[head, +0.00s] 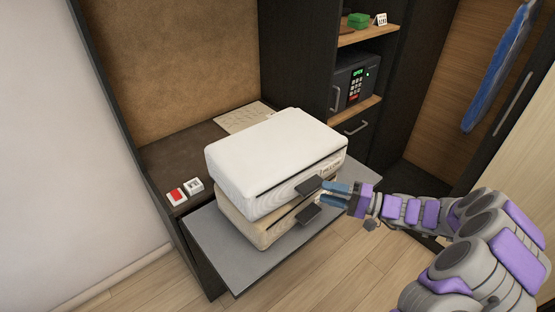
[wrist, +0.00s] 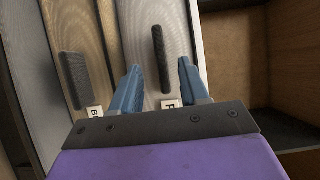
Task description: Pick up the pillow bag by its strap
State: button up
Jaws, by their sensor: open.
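The pillow bag (head: 270,150) is the white, puffy upper bag of a stack of two. Its front side carries a dark strap (head: 309,185) and a small label. In the wrist view the dark strap (wrist: 162,58) stands out from the bag's front, with a label starting with "P" (wrist: 172,104) by its end. My gripper (head: 326,193) is open at the front of the stack. In the wrist view its two blue fingers (wrist: 160,66) appear on either side of the strap. I cannot tell whether they touch it.
A beige bag (head: 258,228) lies under the pillow bag, with its own dark strap (head: 308,214) close below. Both rest on a grey pull-out shelf (head: 228,262). Red and white switches (head: 176,197), a safe (head: 355,82) and a hanging blue garment (head: 497,70) are around.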

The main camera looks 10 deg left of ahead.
aim_at(317, 190)
jog(key=shift+w+a+b, duration=0.2)
jog(key=shift+a+b, duration=0.1)
jog(key=shift+a, duration=0.85)
jog(key=shift+w+a+b, duration=0.2)
jog(key=shift+a+b, duration=0.1)
jog(key=shift+a, duration=0.85)
jog(key=shift+c, duration=0.3)
grip_shut()
jog(key=shift+s, duration=0.1)
